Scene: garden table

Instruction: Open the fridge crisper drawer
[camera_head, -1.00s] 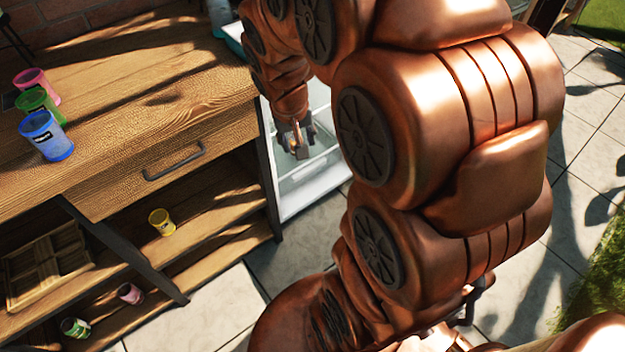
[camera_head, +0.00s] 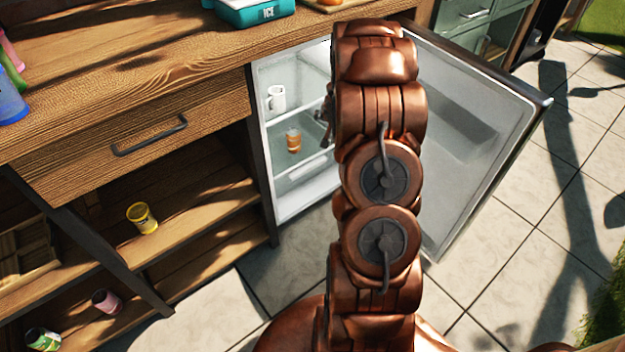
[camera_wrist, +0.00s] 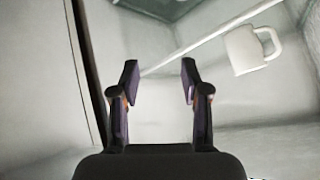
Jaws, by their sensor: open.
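The small fridge (camera_head: 265,150) stands under the counter with its door (camera_head: 470,130) swung open to the right. Low inside it is a pale front with a light strip, which looks like the crisper drawer (camera_head: 306,171); it appears shut, its right side hidden by my arm. My gripper (camera_head: 326,118) is at the fridge opening, above and right of the strip, partly behind my arm. In the wrist view my gripper (camera_wrist: 160,82) is open, with nothing between its fingers. I cannot make out the drawer handle there.
A white mug (camera_head: 276,99) stands on an upper fridge shelf and shows right of the fingers in the wrist view (camera_wrist: 247,52). An orange-brown container (camera_head: 293,140) sits lower. The wooden counter (camera_head: 110,80) borders the fridge on the left. Tiled floor (camera_head: 500,290) lies right, clear.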

